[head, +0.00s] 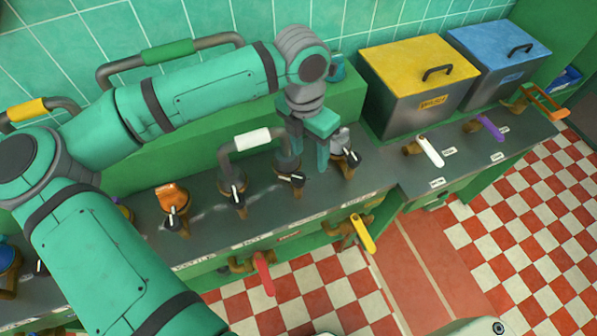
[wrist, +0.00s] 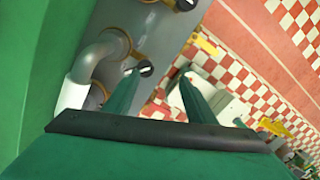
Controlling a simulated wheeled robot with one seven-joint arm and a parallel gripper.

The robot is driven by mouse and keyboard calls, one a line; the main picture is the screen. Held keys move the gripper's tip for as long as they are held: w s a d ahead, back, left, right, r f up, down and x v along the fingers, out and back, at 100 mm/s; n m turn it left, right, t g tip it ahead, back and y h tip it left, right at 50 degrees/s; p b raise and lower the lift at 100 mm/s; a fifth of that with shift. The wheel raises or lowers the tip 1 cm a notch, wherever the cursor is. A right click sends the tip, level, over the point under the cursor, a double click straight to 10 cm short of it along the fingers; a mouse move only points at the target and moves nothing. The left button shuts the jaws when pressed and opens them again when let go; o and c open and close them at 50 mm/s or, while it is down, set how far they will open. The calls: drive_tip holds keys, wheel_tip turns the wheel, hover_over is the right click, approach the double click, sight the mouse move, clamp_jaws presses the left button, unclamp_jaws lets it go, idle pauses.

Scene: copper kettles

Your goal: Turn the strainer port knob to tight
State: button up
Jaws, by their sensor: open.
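Several black knobs with white pointers sit on brass fittings along the dark counter: one at the right (head: 352,158), one in the middle (head: 295,180), one further left (head: 237,198) and one by an orange part (head: 176,220). I cannot read which one is the strainer port knob. My gripper (head: 310,160) points down over the counter, between the right and middle knobs, with its fingers apart and nothing between them. In the wrist view, the open fingers (wrist: 160,73) reach toward the counter edge, and one black knob (wrist: 146,69) shows close by the left fingertip.
A grey pipe with a white sleeve (head: 252,139) rises beside the knobs. A yellow-lidded bin (head: 415,68) and a blue-lidded bin (head: 500,52) stand at the right. Red (head: 263,272), yellow (head: 362,233) and white (head: 430,150) lever handles stick out along the front. The checkered floor is open.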

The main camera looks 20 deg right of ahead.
sight(298, 177)
drive_tip(key=shift+t+y, duration=0.3)
drive_tip(key=shift+y, duration=0.1)
drive_tip(key=f, duration=0.3)
drive_tip(key=w+a+f, duration=0.1)
drive_tip(key=f, duration=0.3)
drive_tip(key=a+f, duration=0.1)
drive_tip(key=f, duration=0.2)
drive_tip(key=shift+w+a+f, duration=0.15)
drive_tip(key=shift+w+f, duration=0.1)
drive_tip(key=shift+c, duration=0.4)
drive_tip(key=c, duration=1)
